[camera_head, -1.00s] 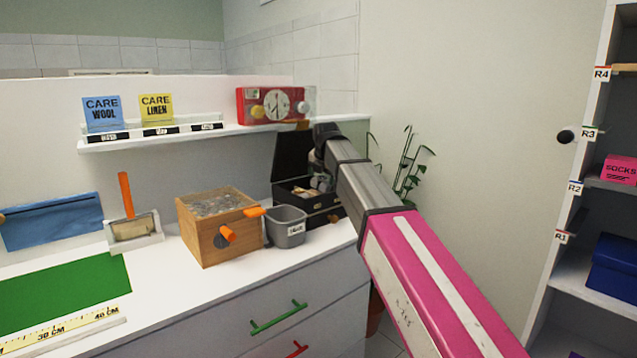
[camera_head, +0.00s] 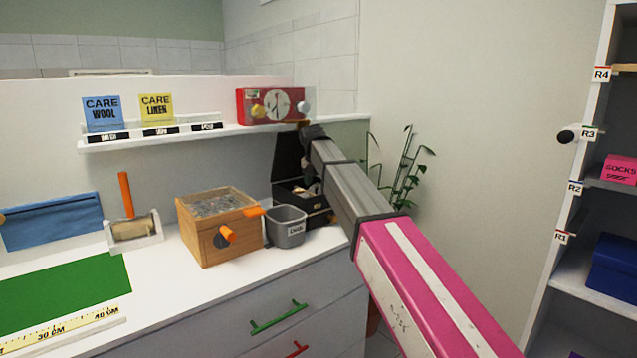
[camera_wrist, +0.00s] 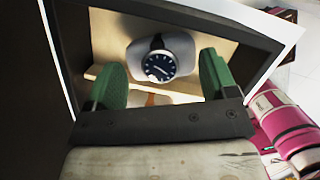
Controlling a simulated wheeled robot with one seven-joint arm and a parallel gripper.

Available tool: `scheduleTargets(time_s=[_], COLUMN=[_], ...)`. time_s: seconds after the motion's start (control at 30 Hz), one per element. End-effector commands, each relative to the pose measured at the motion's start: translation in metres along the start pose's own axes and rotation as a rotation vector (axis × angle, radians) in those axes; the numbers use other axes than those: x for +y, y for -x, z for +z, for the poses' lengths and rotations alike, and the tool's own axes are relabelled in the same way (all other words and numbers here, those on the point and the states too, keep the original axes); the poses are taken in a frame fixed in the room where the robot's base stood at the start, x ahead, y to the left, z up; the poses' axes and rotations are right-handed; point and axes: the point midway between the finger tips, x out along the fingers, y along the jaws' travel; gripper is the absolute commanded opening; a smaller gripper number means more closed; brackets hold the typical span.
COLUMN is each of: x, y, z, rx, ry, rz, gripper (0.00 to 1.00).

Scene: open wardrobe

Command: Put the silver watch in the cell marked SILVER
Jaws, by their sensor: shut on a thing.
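In the wrist view, a watch (camera_wrist: 158,65) with a dark dial and silver rim sits on a pale grey cushion (camera_wrist: 182,46). My gripper (camera_wrist: 162,80) has its green fingers on either side of the cushioned watch and is shut on it; the contact itself is hard to see. Beneath is the pale wooden inside of a dark-walled box (camera_wrist: 65,50). In the head view, the black box (camera_head: 290,160) stands with its lid up at the counter's right end, and my arm hides my gripper and part of the box. The SILVER mark cannot be read.
A grey bin (camera_head: 290,232) and a wooden box (camera_head: 205,240) with an orange knob stand left of the black box. A shelf (camera_head: 180,136) with a red clock radio (camera_head: 272,105) hangs above. A plant (camera_head: 405,180) stands to the right.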

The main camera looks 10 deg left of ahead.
Motion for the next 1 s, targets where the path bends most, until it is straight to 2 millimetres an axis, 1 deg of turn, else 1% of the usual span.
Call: scheduleTargets(time_s=[0.3, 0.33, 0.4, 0.63, 0.77, 0.87, 1.0], x=[0.0, 0.0, 0.0, 0.0, 0.0, 0.001, 0.001], y=[-0.002, -0.003, -0.002, -0.001, 0.007, 0.021, 0.048], z=[-0.001, -0.001, -0.001, 0.0, 0.0, 0.001, 0.001], rx=[0.0, 0.0, 0.0, 0.0, 0.0, -0.001, -0.001], ry=[0.0, 0.0, 0.0, 0.0, 0.0, 0.0, 0.0], rz=[0.001, 0.001, 0.001, 0.001, 0.001, 0.002, 0.003], gripper=[0.5, 0.82, 1.0, 1.0, 1.0, 1.0, 1.0])
